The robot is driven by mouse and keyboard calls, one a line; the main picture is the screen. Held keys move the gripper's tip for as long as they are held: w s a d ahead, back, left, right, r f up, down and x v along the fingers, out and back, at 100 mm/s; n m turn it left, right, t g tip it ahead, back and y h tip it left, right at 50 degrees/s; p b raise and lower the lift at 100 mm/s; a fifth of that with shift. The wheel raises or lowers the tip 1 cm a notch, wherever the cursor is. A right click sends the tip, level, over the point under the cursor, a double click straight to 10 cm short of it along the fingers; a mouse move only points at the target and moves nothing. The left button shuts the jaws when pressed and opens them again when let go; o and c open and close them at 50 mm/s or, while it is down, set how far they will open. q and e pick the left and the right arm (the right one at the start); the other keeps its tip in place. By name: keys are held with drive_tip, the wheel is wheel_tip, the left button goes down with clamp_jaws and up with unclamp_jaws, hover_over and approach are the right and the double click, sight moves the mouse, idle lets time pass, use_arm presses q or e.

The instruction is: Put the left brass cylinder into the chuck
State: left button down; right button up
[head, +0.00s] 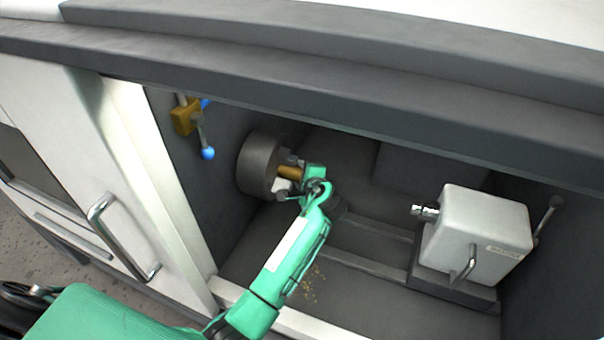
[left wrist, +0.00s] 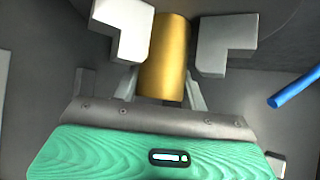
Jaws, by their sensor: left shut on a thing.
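The chuck (head: 258,162) is a dark grey round body on the left wall inside the machine. Its pale jaws (left wrist: 228,45) show in the left wrist view on both sides of the brass cylinder (left wrist: 167,52). My left gripper (head: 290,180) is at the chuck face, shut on the brass cylinder, which also shows in the head view (head: 289,171). The cylinder's far end lies between the chuck jaws. I cannot tell how deep it sits. My right gripper is not in view.
A white tailstock block (head: 476,236) with a metal tip stands on rails to the right. A blue-ended lever (head: 206,140) hangs on the left wall. The dark top edge (head: 330,90) overhangs the opening. A door with a handle (head: 120,235) is at left.

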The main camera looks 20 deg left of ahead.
use_arm(q)
drive_tip(key=shift+a, duration=0.15)
drive_tip(key=c, duration=0.7)
unclamp_jaws()
drive_tip(key=shift+a, duration=0.1)
drive_tip(key=shift+s+f, duration=0.1)
drive_tip(key=shift+f, duration=0.2)
drive_tip(key=shift+r, duration=0.1)
drive_tip(key=o, duration=0.7)
drive_tip(key=shift+d, duration=0.4)
drive_tip(key=shift+d, duration=1.9)
